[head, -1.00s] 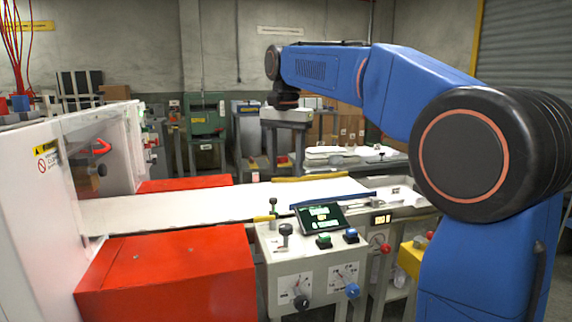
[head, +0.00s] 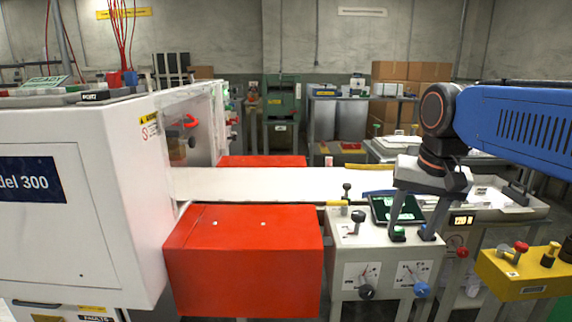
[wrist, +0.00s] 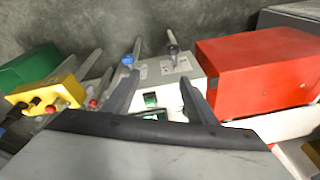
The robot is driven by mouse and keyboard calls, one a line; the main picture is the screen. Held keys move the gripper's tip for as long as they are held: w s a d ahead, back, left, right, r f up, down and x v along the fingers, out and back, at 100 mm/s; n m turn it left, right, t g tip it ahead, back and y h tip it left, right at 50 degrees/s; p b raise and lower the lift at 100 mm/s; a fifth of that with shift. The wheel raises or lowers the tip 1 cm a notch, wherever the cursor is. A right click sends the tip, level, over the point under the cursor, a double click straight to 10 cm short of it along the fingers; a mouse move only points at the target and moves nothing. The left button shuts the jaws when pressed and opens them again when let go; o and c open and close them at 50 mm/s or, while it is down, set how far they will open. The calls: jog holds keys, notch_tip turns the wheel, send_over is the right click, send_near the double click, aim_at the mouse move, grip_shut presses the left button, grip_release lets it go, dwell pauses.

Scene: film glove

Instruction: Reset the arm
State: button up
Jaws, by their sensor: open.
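My blue arm (head: 530,120) reaches in from the right in the head view. My gripper (head: 412,232) hangs from it, pointing down, with its two grey fingers apart and nothing between them. The fingers overlap the control box (head: 385,250) and its dark screen (head: 382,208) in the picture; I cannot tell the exact gap. In the wrist view my gripper (wrist: 160,80) shows both fingers spread, with the control box (wrist: 165,72) and a green button (wrist: 150,99) between and beyond them.
A red box (head: 245,250) stands left of the control box, beside the white machine (head: 75,190). A white belt (head: 260,185) runs behind them. A yellow button box (head: 520,272) is at right. Boxes and benches stand along the back wall.

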jog(key=s+d+f+n+t, duration=0.2)
jog(key=s+f+n, duration=0.2)
jog(key=s+f, duration=0.9)
notch_tip(320, 180, down, 3)
jog(key=shift+s+d+r, duration=0.2)
jog(key=shift+s+d, duration=0.05)
jog(key=shift+s, duration=0.15)
